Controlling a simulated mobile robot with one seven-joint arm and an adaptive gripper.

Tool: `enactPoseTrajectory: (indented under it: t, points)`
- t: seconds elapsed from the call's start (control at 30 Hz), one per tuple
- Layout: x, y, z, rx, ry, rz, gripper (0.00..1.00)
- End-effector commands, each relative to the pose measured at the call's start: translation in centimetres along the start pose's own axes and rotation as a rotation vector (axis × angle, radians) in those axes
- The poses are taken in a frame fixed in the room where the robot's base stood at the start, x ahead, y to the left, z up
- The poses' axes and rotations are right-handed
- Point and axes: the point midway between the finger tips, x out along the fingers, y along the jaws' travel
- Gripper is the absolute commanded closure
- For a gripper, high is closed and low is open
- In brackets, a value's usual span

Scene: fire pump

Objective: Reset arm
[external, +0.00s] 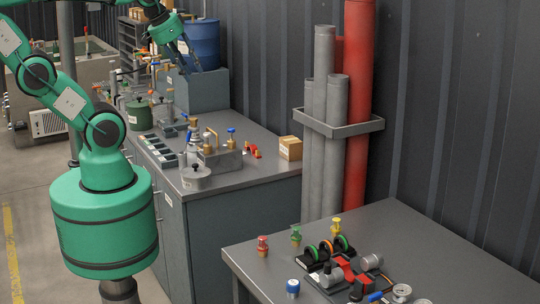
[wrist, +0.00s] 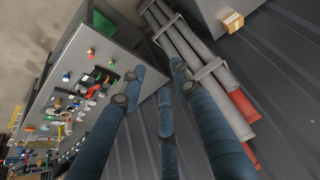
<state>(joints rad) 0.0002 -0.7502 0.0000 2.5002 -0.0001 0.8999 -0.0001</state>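My green arm (external: 70,105) is raised at the left of the external view. My gripper (external: 190,58) is up at the top, with its dark fingers in front of the blue barrel in the picture. In the wrist view my gripper (wrist: 158,78) shows long dark-blue fingers spread apart, with nothing between them. It holds nothing and appears clear of the tables and the wall.
A grey table (external: 450,255) carries valves and fittings. A second bench (external: 225,175) holds pump parts and a small cardboard box (external: 290,148). Grey pipes (external: 320,100) and a red pipe (external: 359,100) stand in a wall rack. A blue barrel (external: 203,42) stands behind.

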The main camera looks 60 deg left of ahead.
Motion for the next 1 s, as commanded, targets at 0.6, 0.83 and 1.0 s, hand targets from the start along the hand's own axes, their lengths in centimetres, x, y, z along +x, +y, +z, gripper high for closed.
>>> enactPoseTrajectory:
  t: [0.6, 0.83, 1.0]
  points:
    - [7.5, 0.0, 4.0, 0.000, 0.000, 0.000, 0.69]
    - [8.6, 0.0, 4.6, 0.000, 0.000, 0.000, 0.69]
    - [8.5, 0.0, 4.5, 0.000, 0.000, 0.000, 0.69]
